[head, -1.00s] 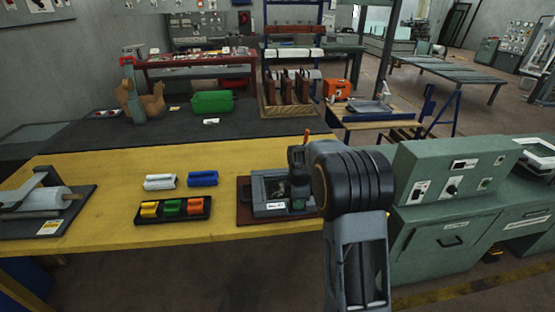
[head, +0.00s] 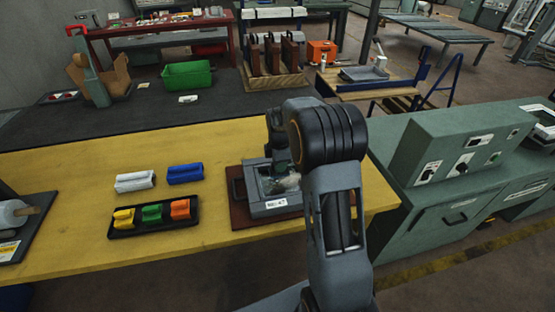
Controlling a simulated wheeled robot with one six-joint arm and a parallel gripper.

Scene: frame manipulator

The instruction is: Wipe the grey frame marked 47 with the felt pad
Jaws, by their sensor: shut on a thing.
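The grey frame (head: 268,208), with a white label ending in 47 on its front, lies flat on a dark red-brown board (head: 240,214) at the right part of the yellow bench. Its inside shows a pale greenish, mottled patch. My gripper (head: 282,166) points down over the back part of the frame, partly hidden by my own arm. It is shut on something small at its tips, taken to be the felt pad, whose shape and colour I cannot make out. I cannot tell whether it touches the frame.
A black tray (head: 124,235) with yellow, green and orange blocks lies left of the frame. A white block (head: 134,182) and a blue block (head: 185,174) lie behind it. A green cabinet (head: 430,200) stands right of the bench. Yellow bench top is clear between tray and board.

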